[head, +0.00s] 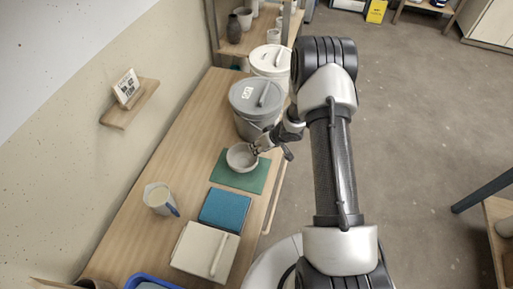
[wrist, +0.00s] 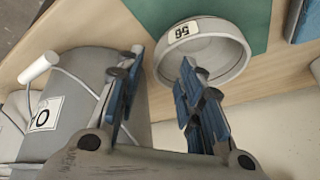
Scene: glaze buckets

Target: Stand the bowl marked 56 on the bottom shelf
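The pale grey bowl (head: 233,162) stands upright on the green mat (head: 258,181) on the bench. In the wrist view the bowl (wrist: 228,68) carries a white label reading 56, seen upside down. My gripper (head: 259,147) is at the bowl's right rim. In the wrist view its fingers (wrist: 160,82) are apart, one outside the bowl and one overlapping its near rim and opening. I see a gap between the fingers, with the near wall of the bowl seemingly between them; contact cannot be told. Which board is the bottom shelf is unclear; a wooden shelf unit (head: 240,47) stands at the back.
A grey lidded bucket (head: 247,122) stands close behind the gripper, with a white bucket (head: 268,58) beyond. A blue cloth or sponge (head: 225,210), cream box (head: 200,252) and jug (head: 158,197) are nearer. Cups and a dark vase (head: 234,30) stand on the back shelf unit.

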